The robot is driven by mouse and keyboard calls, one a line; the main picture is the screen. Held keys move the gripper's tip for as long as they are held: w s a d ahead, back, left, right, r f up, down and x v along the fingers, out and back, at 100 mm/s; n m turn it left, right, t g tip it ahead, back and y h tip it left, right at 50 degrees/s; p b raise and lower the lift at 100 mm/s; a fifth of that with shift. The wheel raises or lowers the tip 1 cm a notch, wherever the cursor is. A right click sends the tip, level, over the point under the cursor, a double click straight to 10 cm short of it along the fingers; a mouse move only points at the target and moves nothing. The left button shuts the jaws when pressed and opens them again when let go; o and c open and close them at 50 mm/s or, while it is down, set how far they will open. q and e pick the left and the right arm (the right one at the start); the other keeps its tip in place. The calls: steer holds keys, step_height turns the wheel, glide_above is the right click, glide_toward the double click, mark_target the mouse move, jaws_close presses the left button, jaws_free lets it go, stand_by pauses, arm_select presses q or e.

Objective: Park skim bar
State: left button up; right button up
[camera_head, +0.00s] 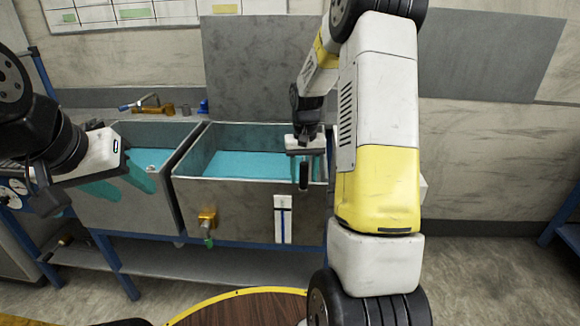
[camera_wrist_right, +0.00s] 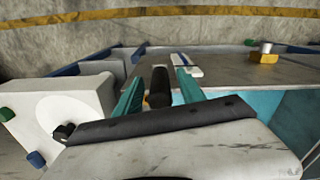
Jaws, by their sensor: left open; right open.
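A dark upright cylinder (camera_head: 304,175), possibly the skim bar's handle, shows at the front rim of the right basin. In the right wrist view the dark cylinder (camera_wrist_right: 160,88) is between the two teal fingers. My right gripper (camera_head: 306,166) is open around it, with small gaps at the sides; contact cannot be told. The rest of the bar cannot be made out. My left gripper (camera_head: 122,186) is open and empty, with its teal fingers in front of the left basin.
The right basin (camera_head: 245,193) and left basin (camera_head: 150,207) hold turquoise liquid. A brass valve (camera_head: 207,219) and a white strip with a blue line (camera_head: 283,219) are on the right basin's front. A brass tap (camera_head: 152,104) is behind. A round wooden table (camera_head: 245,312) stands in the foreground.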

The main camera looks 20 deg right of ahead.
steer(key=shift+f, duration=0.1)
jaws_close()
stand_by(1.4)
